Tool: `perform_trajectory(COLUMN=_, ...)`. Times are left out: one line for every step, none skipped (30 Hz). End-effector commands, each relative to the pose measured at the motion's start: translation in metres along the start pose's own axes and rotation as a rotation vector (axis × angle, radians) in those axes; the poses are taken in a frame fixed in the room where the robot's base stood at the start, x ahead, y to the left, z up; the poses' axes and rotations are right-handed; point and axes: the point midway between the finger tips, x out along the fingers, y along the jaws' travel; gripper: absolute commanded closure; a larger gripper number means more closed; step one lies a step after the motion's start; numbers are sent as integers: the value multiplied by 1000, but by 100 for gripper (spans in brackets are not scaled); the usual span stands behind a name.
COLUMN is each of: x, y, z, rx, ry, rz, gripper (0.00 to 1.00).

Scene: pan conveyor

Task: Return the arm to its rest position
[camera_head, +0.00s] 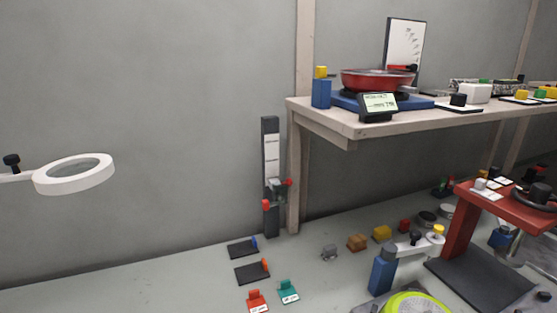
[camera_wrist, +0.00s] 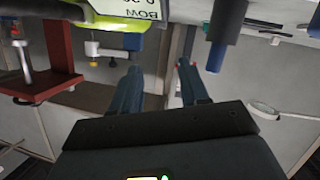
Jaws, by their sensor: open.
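My gripper (camera_wrist: 158,68) shows in the wrist view with its two dark fingers spread apart and nothing between them. The wrist picture looks upside down. My arm and gripper cannot be made out in the head view, so the arm's overall pose is hidden.
A lime-green rimmed object (camera_head: 417,303) lies at the bottom of the head view; its labelled edge (camera_wrist: 120,20) is near the fingers in the wrist view. A red stand (camera_head: 463,228) is at right, a white ring (camera_head: 50,182) at left. A wooden shelf (camera_head: 340,122) holds a red pan (camera_head: 375,82).

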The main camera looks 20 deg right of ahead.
Motion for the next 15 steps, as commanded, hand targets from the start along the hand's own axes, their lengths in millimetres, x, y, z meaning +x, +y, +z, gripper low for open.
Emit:
perform_trajectory(x=-20, y=-9, z=6, rx=21, ry=-7, rz=-38, gripper=55)
perform_trajectory(x=-30, y=-13, z=7, rx=35, ry=-4, rz=-58, gripper=55)
perform_trajectory(x=-44, y=-19, z=8, rx=57, ry=-1, rz=-82, gripper=55)
perform_trajectory(x=-54, y=-22, z=9, rx=72, ry=0, rz=-99, gripper=55)
perform_trajectory(x=-65, y=-26, z=9, rx=91, ry=1, rz=-114, gripper=55)
perform_trajectory(x=-79, y=-29, z=8, rx=114, ry=5, rz=-131, gripper=55)
perform_trajectory(x=-88, y=-31, z=8, rx=132, ry=6, rz=-141, gripper=55)
perform_trajectory(x=-97, y=-33, z=7, rx=151, ry=7, rz=-150, gripper=55)
perform_trajectory(x=-109, y=-34, z=5, rx=172, ry=10, rz=-158, gripper=55)
perform_trajectory(x=-116, y=-34, z=4, rx=186, ry=11, rz=-162, gripper=55)
perform_trajectory(x=-123, y=-35, z=3, rx=202, ry=13, rz=-166, gripper=55)
perform_trajectory(x=-131, y=-35, z=1, rx=219, ry=14, rz=-168, gripper=55)
perform_trajectory(x=-136, y=-35, z=0, rx=230, ry=15, rz=-170, gripper=55)
perform_trajectory(x=-141, y=-35, z=-2, rx=240, ry=16, rz=-170, gripper=55)
perform_trajectory(x=-146, y=-34, z=-3, rx=250, ry=17, rz=-170, gripper=55)
